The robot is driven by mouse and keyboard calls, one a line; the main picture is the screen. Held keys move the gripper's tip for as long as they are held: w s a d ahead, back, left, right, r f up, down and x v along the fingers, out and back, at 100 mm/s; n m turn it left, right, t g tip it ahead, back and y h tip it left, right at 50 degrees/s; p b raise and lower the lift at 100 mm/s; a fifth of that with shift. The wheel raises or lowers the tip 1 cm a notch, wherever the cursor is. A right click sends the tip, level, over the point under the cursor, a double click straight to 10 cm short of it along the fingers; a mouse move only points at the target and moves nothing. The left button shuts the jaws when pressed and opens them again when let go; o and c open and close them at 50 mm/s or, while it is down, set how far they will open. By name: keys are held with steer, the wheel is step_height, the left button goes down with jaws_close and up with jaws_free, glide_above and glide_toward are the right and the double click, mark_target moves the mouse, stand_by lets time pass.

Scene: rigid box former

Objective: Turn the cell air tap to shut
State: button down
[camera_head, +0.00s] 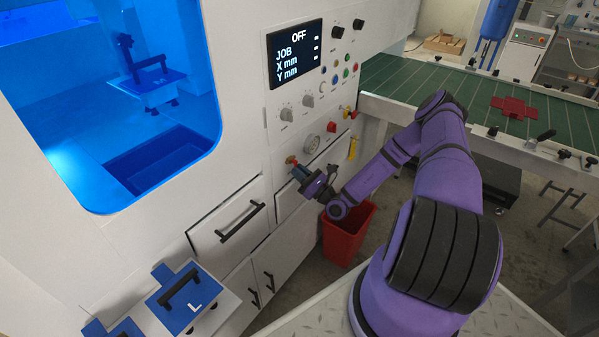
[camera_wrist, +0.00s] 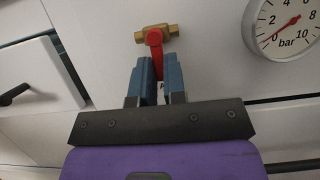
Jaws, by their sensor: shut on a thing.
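The air tap (camera_wrist: 155,34) is a brass valve body with a red lever, set on the machine's white front panel. In the wrist view the red lever (camera_wrist: 155,44) points down from the brass body, across the line of the pipe. My gripper (camera_wrist: 158,72) is shut on the red lever, with one blue finger on each side of it. In the head view my gripper (camera_head: 301,171) is at the panel below the gauge, and the tap (camera_head: 291,160) shows just beyond the fingers. The lever's lower part is hidden between the fingers.
A round pressure gauge (camera_wrist: 290,28) is right of the tap; its red needle sits near 0 bar. A display (camera_head: 296,53) reads OFF above knobs and buttons. A red bin (camera_head: 345,236) stands below my arm. Drawers with black handles (camera_head: 241,222) are at left.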

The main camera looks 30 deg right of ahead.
steer(key=shift+f, duration=0.1)
steer(key=c, duration=1.2)
jaws_free()
steer(key=v, duration=1.1)
steer(key=shift+a, duration=0.1)
